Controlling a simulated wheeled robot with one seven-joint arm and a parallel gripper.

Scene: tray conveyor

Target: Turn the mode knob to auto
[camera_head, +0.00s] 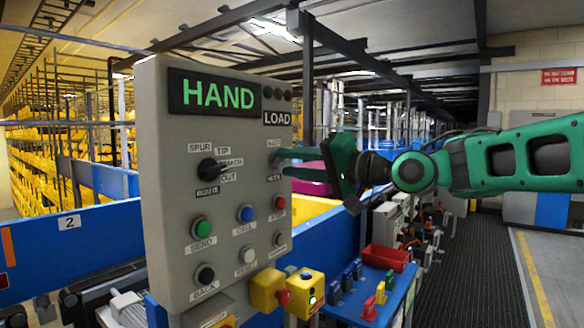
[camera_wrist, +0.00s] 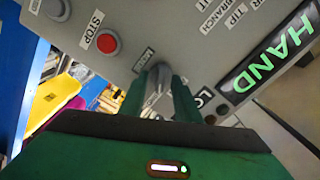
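The grey control panel (camera_head: 160,240) stands upright, and its display (camera_head: 212,94) reads HAND in green. The mode knob is on its right side, mostly hidden behind my fingers in the head view. In the wrist view a grey knob (camera_wrist: 157,84) shows between my two green fingers. The gripper also shows in the wrist view (camera_wrist: 160,78). Its fingers straddle the knob; whether they touch it I cannot tell. The knob's pointing direction is unclear.
A black selector (camera_head: 210,167) sits left of the knob. Several push buttons lie below, including a red one (camera_head: 278,203). A red bin (camera_head: 385,258) stands on a blue shelf to the right.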

